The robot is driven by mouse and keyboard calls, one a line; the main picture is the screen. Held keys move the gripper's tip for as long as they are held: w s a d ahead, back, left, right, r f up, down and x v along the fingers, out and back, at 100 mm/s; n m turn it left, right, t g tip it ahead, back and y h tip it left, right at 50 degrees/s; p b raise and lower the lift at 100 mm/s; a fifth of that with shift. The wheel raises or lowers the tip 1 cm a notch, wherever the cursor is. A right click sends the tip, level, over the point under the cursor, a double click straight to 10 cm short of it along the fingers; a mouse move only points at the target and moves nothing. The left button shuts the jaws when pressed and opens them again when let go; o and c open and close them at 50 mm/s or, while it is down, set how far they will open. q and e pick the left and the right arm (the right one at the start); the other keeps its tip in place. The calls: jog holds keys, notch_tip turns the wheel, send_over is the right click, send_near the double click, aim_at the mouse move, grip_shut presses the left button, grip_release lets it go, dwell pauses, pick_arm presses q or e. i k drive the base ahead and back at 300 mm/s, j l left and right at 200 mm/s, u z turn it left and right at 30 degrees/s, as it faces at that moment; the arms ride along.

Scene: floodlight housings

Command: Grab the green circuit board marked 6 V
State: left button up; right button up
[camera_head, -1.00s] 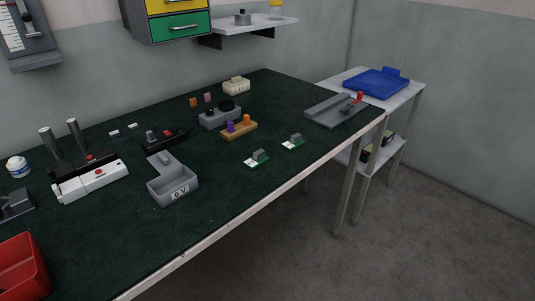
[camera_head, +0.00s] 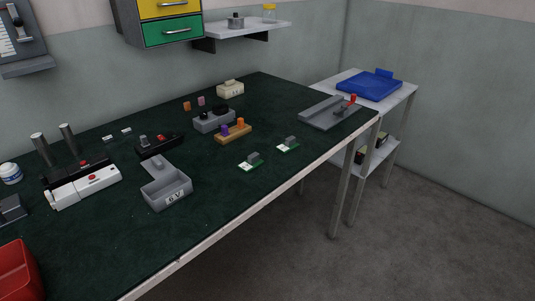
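Two small green circuit boards with white edges and grey blocks on top lie on the dark green bench top. One board (camera_head: 251,163) is nearer, and the other board (camera_head: 289,145) is to its right and a little farther back. Their markings are too small to read, so I cannot tell which is marked 6 V. A grey open housing (camera_head: 166,187) with a "6 V" label on its front stands to the left of the boards. Neither of my grippers shows in this view.
A wooden block with purple and orange pegs (camera_head: 233,134) stands behind the boards. A grey fixture (camera_head: 329,112) is at the bench's right end. A red bin (camera_head: 17,272) is at the near left. A blue tray (camera_head: 368,87) sits on a side table. Bench space before the boards is clear.

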aim_at(253, 160)
jog(key=i+l, duration=0.15)
jog(key=l, duration=0.15)
jog(key=i+l+u, duration=0.15)
jog(key=l, duration=0.2)
jog(key=i+l, duration=0.15)
jog(key=l, duration=0.2)
jog(key=i+l+u, duration=0.1)
jog(key=l, duration=0.2)
jog(key=i+l+u, duration=0.1)
jog(key=l, duration=0.25)
